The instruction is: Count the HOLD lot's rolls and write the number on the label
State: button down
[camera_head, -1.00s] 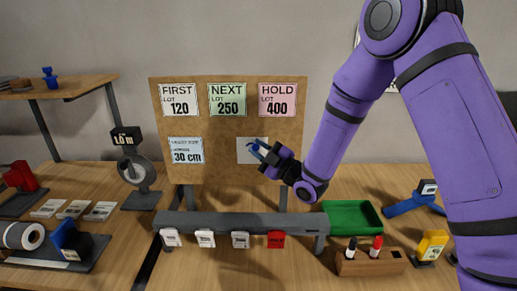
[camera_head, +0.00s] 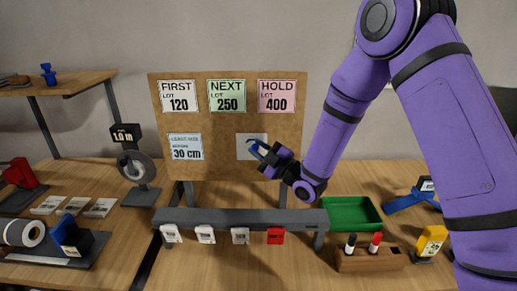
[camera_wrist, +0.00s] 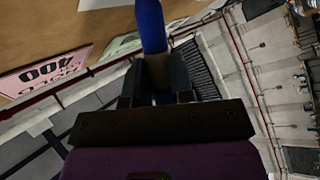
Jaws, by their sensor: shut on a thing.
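My gripper (camera_head: 262,155) is shut on a blue pen-like thing (camera_wrist: 151,28), which stands out between the jaws in the wrist view. In the head view its blue end lies in front of the blank white card (camera_head: 243,141) on the cork board (camera_head: 219,171). I cannot tell whether it touches the card, and my gripper hides part of the card. No writing shows on the visible part. The pink HOLD LOT 400 sheet (camera_head: 277,97) is at the board's upper right; it also shows in the wrist view (camera_wrist: 42,72). I cannot make out which rolls belong to that lot.
A grey bar (camera_head: 240,216) below the board carries white tags and one red tag (camera_head: 275,236). A green tray (camera_head: 352,214) and a wooden block (camera_head: 370,261) with two markers stand at right. A white roll (camera_head: 22,232) and a reel (camera_head: 137,166) are at left.

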jog(key=shift+a+f, duration=1.55)
jog(key=shift+f, duration=0.25)
dwell(2.3)
jog(key=shift+s, duration=0.2)
dwell(0.5)
jog(key=shift+w, duration=0.25)
dwell(1.6)
jog(key=shift+d, duration=0.7)
dwell(0.6)
